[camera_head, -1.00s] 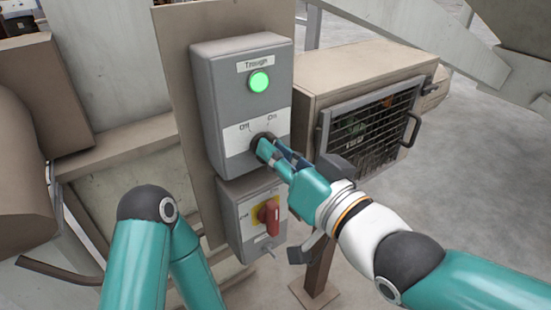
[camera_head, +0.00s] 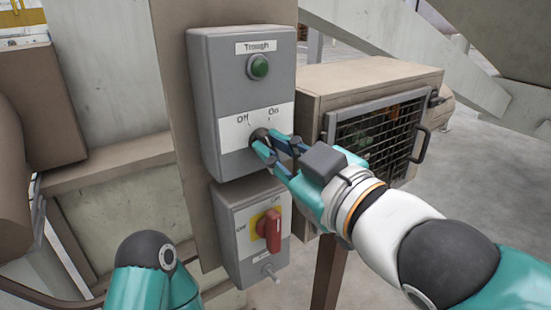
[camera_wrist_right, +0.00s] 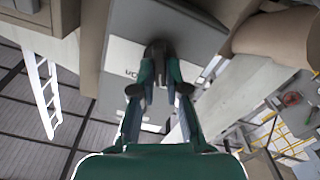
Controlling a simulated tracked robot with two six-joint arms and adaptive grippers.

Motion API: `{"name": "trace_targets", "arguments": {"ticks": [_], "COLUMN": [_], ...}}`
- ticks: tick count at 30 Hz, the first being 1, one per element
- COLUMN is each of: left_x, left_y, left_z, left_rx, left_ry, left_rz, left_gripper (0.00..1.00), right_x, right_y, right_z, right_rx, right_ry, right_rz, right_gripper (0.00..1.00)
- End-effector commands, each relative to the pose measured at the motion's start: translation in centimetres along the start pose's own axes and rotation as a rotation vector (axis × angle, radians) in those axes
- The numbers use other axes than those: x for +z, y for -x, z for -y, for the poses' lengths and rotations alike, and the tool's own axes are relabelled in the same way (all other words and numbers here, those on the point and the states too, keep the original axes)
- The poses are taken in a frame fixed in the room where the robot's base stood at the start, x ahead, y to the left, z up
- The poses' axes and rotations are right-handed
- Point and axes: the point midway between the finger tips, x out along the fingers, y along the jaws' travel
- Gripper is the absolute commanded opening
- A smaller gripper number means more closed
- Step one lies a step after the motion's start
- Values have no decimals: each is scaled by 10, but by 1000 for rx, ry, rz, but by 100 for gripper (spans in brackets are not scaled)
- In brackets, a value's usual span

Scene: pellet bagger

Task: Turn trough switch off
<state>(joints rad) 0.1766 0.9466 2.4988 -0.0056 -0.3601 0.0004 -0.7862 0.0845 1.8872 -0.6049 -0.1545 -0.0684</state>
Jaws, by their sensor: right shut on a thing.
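The grey trough switch box (camera_head: 224,115) is mounted on a beige post, with a "Trough" label at its top. Its green lamp (camera_head: 258,67) is dark. The black rotary trough switch (camera_head: 259,135) sits below the "Off" and "On" marks. My right gripper (camera_head: 268,148) is shut on this switch, and its fingers hide most of the knob. In the right wrist view the fingers (camera_wrist_right: 159,70) close on the dark knob (camera_wrist_right: 158,48). Only my left arm shows at the lower left of the head view; its gripper is out of frame.
A second grey box with a red rotary handle (camera_head: 269,230) on a yellow plate hangs just below the trough box, close under my right gripper. A beige housing with a mesh guard (camera_head: 377,135) stands to the right. Open floor lies beyond.

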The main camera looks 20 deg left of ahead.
Motion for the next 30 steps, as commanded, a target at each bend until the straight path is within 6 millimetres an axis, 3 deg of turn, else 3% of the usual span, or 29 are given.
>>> {"name": "trace_targets", "arguments": {"ticks": [9,23,24,27,30], "left_x": [0,0,0,0,0], "left_y": [-6,-6,-6,-6,-6], "left_z": [2,2,2,2,2], "left_rx": [0,0,0,0,0], "left_ry": [0,0,0,0,0], "left_rz": [0,0,0,0,0], "left_gripper": [100,100,100,100,100], "right_x": [3,3,3,2,2], "right_y": [0,-1,-1,-1,0], "right_z": [2,2,2,2,2], "right_rx": [-2,-3,-3,-3,-2], "right_ry": [105,120,120,119,118], "right_rz": [6,7,6,5,4], "right_gripper": [0,0,20,37,39]}}
